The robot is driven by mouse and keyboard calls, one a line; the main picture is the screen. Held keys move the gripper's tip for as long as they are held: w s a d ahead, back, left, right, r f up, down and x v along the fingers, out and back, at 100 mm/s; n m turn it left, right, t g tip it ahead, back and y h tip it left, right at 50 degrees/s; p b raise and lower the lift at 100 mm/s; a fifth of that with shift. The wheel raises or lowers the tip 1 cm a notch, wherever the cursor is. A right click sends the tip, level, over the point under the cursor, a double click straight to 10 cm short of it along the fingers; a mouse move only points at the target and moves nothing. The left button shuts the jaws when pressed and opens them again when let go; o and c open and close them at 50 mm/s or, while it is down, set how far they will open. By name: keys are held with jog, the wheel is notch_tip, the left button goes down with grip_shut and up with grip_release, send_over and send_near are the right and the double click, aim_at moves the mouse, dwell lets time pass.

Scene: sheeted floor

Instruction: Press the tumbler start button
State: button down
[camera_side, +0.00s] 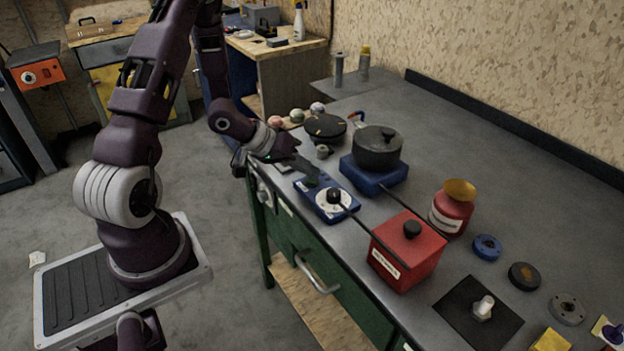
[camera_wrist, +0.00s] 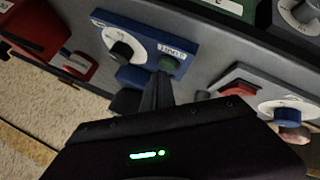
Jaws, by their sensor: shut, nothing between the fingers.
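A blue control box (camera_side: 314,207) sits near the bench's front edge, with a black knob on a white dial (camera_side: 333,200). In the wrist view the box (camera_wrist: 150,35) also shows a dark green button (camera_wrist: 167,62) beside a small white label, too blurred to read surely. My gripper (camera_side: 312,180) is shut and empty, its tips low over the box's left end. In the wrist view the closed tips (camera_wrist: 163,78) appear just below the green button; I cannot tell whether they touch it. In the side view my gripper hides the button.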

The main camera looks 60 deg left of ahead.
aim_at(308, 180)
jog(key=shift+f, duration=0.4)
jog(key=shift+r, duration=0.1)
dwell(0.5)
jog(key=shift+r, duration=0.7)
jog(key=shift+r, duration=0.1)
jog(key=shift+r, duration=2.45)
